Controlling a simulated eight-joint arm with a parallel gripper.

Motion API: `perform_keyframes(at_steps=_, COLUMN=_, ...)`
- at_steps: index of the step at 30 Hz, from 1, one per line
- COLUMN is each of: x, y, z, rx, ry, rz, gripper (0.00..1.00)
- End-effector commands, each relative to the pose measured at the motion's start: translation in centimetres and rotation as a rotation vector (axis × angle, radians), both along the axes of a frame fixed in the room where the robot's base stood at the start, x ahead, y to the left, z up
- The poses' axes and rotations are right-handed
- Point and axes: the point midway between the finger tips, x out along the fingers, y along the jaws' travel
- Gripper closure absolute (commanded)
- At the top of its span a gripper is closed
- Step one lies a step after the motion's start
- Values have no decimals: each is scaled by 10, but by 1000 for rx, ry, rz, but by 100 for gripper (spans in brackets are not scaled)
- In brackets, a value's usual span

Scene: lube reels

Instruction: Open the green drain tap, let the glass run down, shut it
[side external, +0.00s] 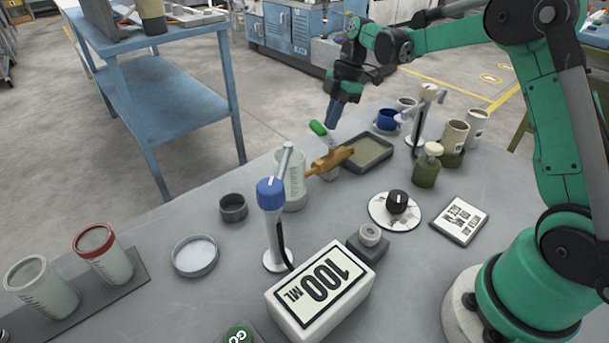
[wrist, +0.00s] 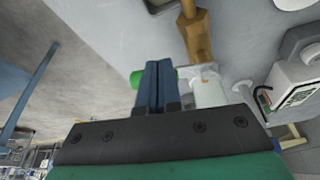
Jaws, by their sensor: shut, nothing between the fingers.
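The green drain tap handle (side external: 318,129) stands above a brass tap body (side external: 330,162), its lever tilted. A clear glass (side external: 295,188) with markings stands by the brass spout, partly hidden by the blue-topped pump; I cannot tell its level. My gripper (side external: 332,122) is shut and empty, blue fingers pointing down just right of the green handle. In the wrist view the shut fingers (wrist: 157,85) cover the middle of the green handle (wrist: 137,78), with the brass body (wrist: 196,36) above right. I cannot tell if they touch the handle.
A dark tray (side external: 377,164) of greenish liquid lies right of the tap. A blue-topped pump (side external: 270,195), a "100 ML" display (side external: 320,292), a black dial (side external: 397,202) and several cups crowd the table.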

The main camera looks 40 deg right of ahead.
Motion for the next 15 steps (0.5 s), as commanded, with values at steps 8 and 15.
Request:
perform_keyframes(at_steps=8, x=-11, y=7, z=0, rx=0, ry=0, rz=-1, gripper=100)
perform_keyframes(at_steps=15, x=-11, y=7, z=0, rx=0, ry=1, rz=-2, gripper=100)
